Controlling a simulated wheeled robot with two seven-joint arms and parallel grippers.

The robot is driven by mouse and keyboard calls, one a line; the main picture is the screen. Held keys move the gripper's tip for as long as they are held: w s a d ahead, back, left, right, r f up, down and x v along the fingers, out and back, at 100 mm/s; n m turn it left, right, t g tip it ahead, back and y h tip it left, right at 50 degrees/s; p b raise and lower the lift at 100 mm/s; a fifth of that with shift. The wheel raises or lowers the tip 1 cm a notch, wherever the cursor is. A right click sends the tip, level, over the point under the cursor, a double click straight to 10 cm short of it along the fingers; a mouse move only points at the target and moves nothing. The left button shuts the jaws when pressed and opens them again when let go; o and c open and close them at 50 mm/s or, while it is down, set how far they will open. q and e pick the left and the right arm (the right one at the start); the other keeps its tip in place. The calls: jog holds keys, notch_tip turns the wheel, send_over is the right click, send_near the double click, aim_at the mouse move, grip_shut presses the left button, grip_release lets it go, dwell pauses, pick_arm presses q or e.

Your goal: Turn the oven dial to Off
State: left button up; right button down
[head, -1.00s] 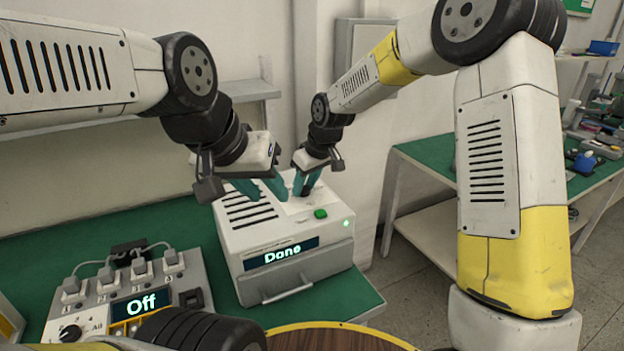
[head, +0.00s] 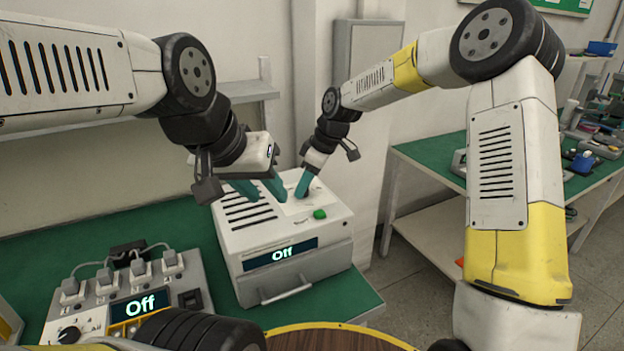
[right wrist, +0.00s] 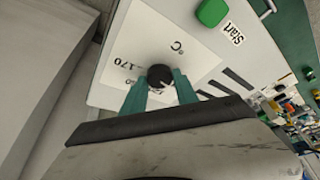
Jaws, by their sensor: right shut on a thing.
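The oven (head: 300,265) is a white box with a vented top on the green bench, and its front display (head: 281,254) reads "Off". Its black round dial (right wrist: 160,76) sits on a white printed scale with "170" and "°C" in the right wrist view. My right gripper (right wrist: 161,92) is shut on the dial, with a teal finger on either side of it; the gripper also shows above the oven top in the head view (head: 303,186). My left gripper (head: 260,190) hangs empty above the vents at the left, its teal fingers apart.
A green Start button (head: 320,213) sits on the oven top near its front edge, close to the dial. A grey power box (head: 95,305) with several plugs and a display reading "Off" stands at the left. A round wooden surface (head: 330,340) is at the front.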

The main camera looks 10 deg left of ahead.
jog(key=c, duration=0.9)
grip_release()
jog(key=shift+c, duration=0.2)
jog(key=shift+d+r, duration=0.1)
jog(key=v, duration=0.7)
jog(key=shift+r, duration=0.3)
jog(key=shift+d, duration=0.1)
jog(key=s+d+r+m+t+h, duration=0.1)
jog(key=s+d+r+m+t, duration=0.1)
jog(key=s+d+r+m, duration=0.5)
jog(key=s+d+r+m+t+h, duration=0.2)
jog(key=s+d+m, duration=0.2)
jog(key=s+d, duration=0.75)
jog(key=s+d+f+m+t, duration=0.1)
jog(key=s+d+m, duration=0.3)
jog(key=s, duration=0.4)
jog(key=shift+d+f+y, duration=0.15)
jog(key=shift+d+y, duration=0.1)
jog(key=shift+y, duration=0.05)
